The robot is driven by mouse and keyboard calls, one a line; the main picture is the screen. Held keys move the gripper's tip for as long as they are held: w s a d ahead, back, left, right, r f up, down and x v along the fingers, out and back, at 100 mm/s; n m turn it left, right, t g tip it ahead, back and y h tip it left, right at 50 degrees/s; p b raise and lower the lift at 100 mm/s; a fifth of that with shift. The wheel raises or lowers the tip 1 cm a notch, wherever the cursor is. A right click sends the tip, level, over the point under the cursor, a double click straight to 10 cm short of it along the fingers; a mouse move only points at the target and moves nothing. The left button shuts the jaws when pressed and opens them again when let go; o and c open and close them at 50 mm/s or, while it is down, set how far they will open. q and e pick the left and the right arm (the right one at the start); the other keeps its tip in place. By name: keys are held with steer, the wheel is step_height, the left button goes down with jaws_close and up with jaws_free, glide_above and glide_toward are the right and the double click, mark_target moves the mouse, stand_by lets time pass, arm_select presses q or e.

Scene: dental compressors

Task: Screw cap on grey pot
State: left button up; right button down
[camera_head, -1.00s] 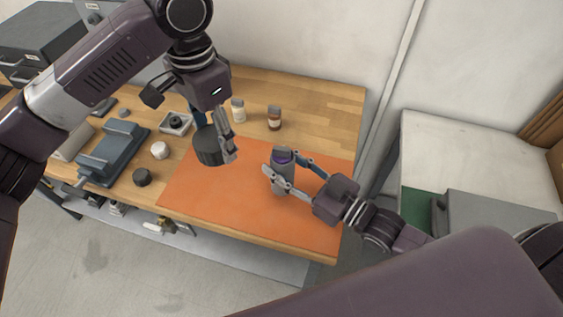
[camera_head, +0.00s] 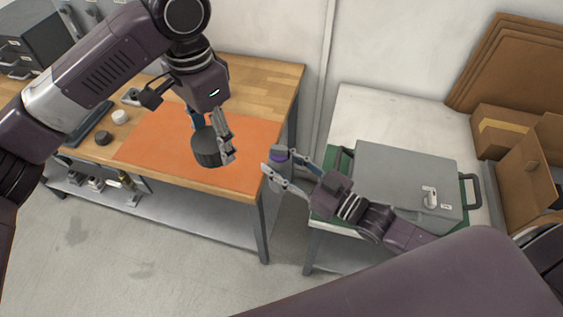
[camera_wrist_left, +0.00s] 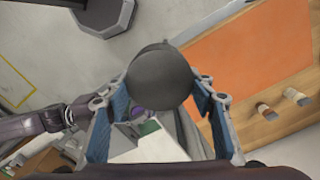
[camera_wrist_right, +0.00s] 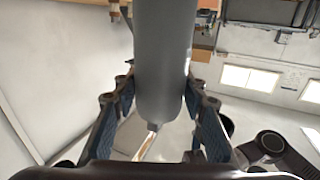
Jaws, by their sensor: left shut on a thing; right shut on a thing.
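My left gripper (camera_head: 214,142) is shut on a dark grey round piece that looks like the cap (camera_head: 206,148). In the left wrist view the cap (camera_wrist_left: 161,78) sits between the blue-padded fingers. In the right wrist view the pot's smooth grey body (camera_wrist_right: 165,65) stands between the fingers. The cap is to the left of the pot in the head view, with a clear gap between them. The pot's mouth is not clearly visible.
A wooden workbench with an orange mat (camera_head: 160,150) is at the left. A white table (camera_head: 375,110) with a grey case (camera_head: 405,175) stands at the right. Open floor lies between.

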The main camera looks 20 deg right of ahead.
arm_select(q)
steer(key=shift+s+d, duration=0.3)
steer(key=shift+s, duration=0.15)
arm_select(e)
steer(key=shift+s+d+r, duration=0.1)
steer(key=shift+s+d, duration=0.2)
steer(key=shift+s, duration=0.1)
arm_select(q)
steer(key=shift+w+a, duration=0.15)
steer(key=shift+w, duration=0.1)
arm_select(e)
steer(key=shift+w+a, duration=0.15)
steer(key=shift+w, duration=0.05)
arm_select(q)
steer(key=shift+s, duration=0.1)
arm_select(e)
steer(key=shift+s, duration=0.1)
steer(key=shift+s, duration=0.1)
